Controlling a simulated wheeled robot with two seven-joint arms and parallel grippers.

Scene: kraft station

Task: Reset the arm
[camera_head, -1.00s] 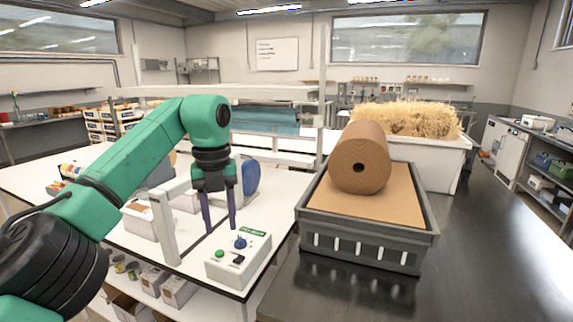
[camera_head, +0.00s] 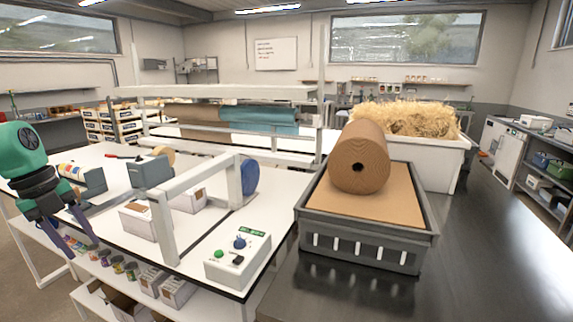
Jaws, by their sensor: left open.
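My left arm, green with black joints, is at the left edge of the head view. Its left gripper (camera_head: 77,246) points down with its two dark fingers apart and nothing between them. It hangs at the front left edge of the white table (camera_head: 205,241). A control box (camera_head: 238,259) with a green button, a blue knob and a black switch sits at that table's front right corner, well apart from the gripper. My right gripper is not in view.
A grey crate (camera_head: 360,250) holds a brown paper roll (camera_head: 360,157) on the dark counter (camera_head: 480,250). A white bin (camera_head: 440,162) of straw stands behind it. A white frame (camera_head: 165,230) and a tape dispenser (camera_head: 150,172) stand on the table. Small jars (camera_head: 118,266) sit on the shelf below.

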